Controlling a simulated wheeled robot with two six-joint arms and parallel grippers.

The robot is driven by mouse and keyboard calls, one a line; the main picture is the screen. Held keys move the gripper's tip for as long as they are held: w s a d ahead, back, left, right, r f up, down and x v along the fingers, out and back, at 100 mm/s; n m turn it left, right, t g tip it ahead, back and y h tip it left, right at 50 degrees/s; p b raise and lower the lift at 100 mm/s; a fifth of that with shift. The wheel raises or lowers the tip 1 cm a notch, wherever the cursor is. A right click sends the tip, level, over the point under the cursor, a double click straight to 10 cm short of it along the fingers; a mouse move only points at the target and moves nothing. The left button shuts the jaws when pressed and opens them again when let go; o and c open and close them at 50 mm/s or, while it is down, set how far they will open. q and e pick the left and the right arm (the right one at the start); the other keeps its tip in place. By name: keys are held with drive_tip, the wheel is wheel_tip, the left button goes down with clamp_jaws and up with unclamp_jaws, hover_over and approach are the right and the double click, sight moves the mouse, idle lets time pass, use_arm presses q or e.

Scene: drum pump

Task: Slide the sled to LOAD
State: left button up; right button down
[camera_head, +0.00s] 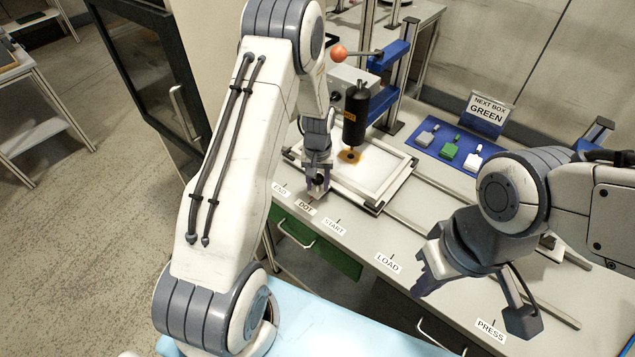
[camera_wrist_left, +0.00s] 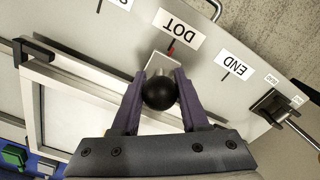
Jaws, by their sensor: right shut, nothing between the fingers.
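The sled (camera_head: 400,182) is a pale framed tray on rails, under the black cylinder of the drum pump (camera_head: 355,115). A brown-orange patch with a dark center (camera_head: 350,156) lies on its white surface. Its black ball knob (camera_wrist_left: 160,92) sits between the fingers of my left gripper (camera_wrist_left: 158,88), which appear to touch it on both sides. The red pointer beside the knob is at the DOT label (camera_wrist_left: 180,27). In the head view my left gripper (camera_head: 317,183) is at the sled's front left. The LOAD label (camera_head: 388,263) is further right. My right gripper (camera_head: 428,272) is shut and empty near LOAD.
The rails (camera_head: 435,222) run right past LOAD toward the PRESS label (camera_head: 490,330). My right arm hangs over that stretch. A blue mat (camera_head: 430,133) with grey, green and white pieces lies behind, beside a NEXT BOX GREEN sign (camera_head: 487,112). A lever with an orange ball (camera_head: 339,52) stands behind.

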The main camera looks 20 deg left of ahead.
use_arm(q)
clamp_jaws()
idle(1.1)
